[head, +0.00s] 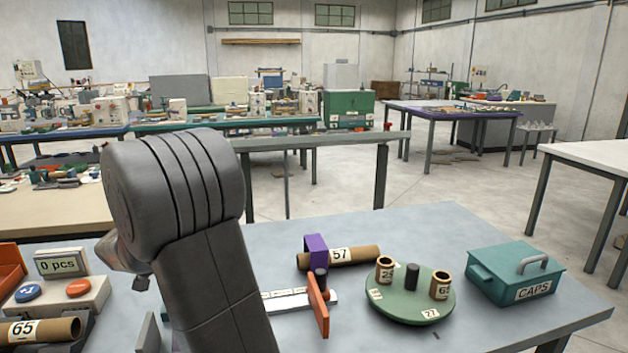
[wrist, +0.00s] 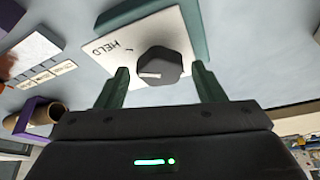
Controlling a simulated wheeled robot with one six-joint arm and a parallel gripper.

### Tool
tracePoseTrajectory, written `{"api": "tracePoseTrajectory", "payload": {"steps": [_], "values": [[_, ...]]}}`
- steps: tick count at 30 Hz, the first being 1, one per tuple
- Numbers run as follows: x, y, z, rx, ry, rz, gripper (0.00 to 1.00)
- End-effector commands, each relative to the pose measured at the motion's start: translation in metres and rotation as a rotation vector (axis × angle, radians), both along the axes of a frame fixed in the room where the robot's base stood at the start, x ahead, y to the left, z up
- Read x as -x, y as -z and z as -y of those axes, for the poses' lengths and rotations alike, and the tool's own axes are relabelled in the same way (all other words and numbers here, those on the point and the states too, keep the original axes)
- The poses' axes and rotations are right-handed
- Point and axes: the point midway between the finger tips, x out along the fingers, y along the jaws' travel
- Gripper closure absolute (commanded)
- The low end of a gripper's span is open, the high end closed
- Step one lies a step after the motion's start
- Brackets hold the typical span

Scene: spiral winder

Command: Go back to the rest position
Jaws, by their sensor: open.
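My gripper (wrist: 160,68) shows in the wrist view with its two dark green fingers apart. A dark faceted piece (wrist: 160,66) with a small light label shows in the gap between the fingers, on a white card (wrist: 100,47) marked HELD. Clear space shows between each finger and the piece, and I cannot tell how far below the fingertips it lies. In the head view my arm stands at left of centre, and my fingers and the HELD card cannot be made out there.
On the table (head: 450,225) are a purple block (head: 316,243) with a tube (head: 355,256), an upright orange plate (head: 318,305), a green disc (head: 400,308) with short tubes, and a teal CAPS box (head: 515,275). A counter (head: 61,262) reads 0 pcs at left. The back right surface is clear.

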Motion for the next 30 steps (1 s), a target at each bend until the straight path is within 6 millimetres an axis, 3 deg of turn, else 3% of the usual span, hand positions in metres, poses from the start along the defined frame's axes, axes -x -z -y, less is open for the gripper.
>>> {"api": "tracePoseTrajectory", "payload": {"steps": [30], "values": [[-0.001,-0.0014,0.0041,0.001,-0.633,-0.001,0.38]]}}
